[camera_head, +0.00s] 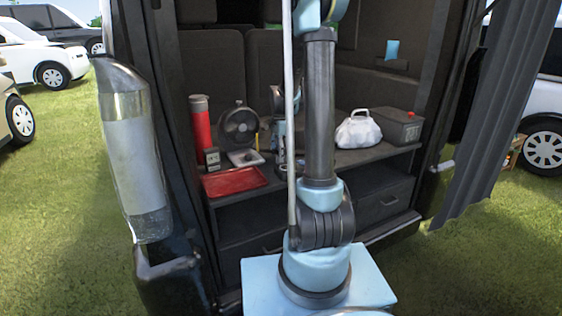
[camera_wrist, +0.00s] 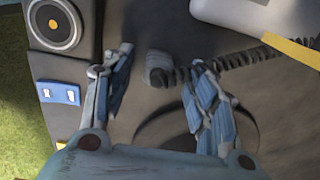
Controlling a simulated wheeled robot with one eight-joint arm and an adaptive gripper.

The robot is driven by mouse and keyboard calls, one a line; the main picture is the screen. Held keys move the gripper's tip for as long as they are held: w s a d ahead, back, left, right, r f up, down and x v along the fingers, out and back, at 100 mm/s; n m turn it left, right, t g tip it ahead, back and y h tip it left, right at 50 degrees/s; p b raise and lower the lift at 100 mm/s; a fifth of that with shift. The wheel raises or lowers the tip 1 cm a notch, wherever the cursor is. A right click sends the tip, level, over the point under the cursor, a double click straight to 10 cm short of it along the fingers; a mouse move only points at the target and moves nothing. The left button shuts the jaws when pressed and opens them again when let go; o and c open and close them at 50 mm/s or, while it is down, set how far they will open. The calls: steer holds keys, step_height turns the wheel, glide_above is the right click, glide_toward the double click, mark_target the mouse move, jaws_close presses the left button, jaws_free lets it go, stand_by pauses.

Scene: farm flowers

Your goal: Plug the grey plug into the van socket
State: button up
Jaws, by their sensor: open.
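The grey plug (camera_wrist: 157,69) lies on a dark grey surface in the wrist view, with a dark coiled cord (camera_wrist: 245,57) running from it to the right. My gripper (camera_wrist: 160,65) is open, with one blue finger on each side of the plug in the picture. Neither finger clearly touches it, and I cannot tell the height gap. A blue-faced fitting (camera_wrist: 58,93) on the dark panel to the left may be the van socket. In the head view my arm hides most of the gripper, and I cannot make out the plug.
A round speaker (camera_wrist: 55,25) sits above the blue fitting. The van shelf holds a red flask (camera_head: 200,125), black fan (camera_head: 239,126), red tray (camera_head: 233,181), white bag (camera_head: 358,131) and grey box (camera_head: 398,127). A dark curtain (camera_head: 490,110) hangs right.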

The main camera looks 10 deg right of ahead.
steer(key=shift+f, duration=0.5)
steer(key=shift+c, duration=0.4)
steer(key=c, duration=1.1)
steer(key=shift+o, duration=0.2)
steer(key=shift+r, duration=0.15)
step_height(320, 180, up, 10)
steer(key=shift+f, duration=0.1)
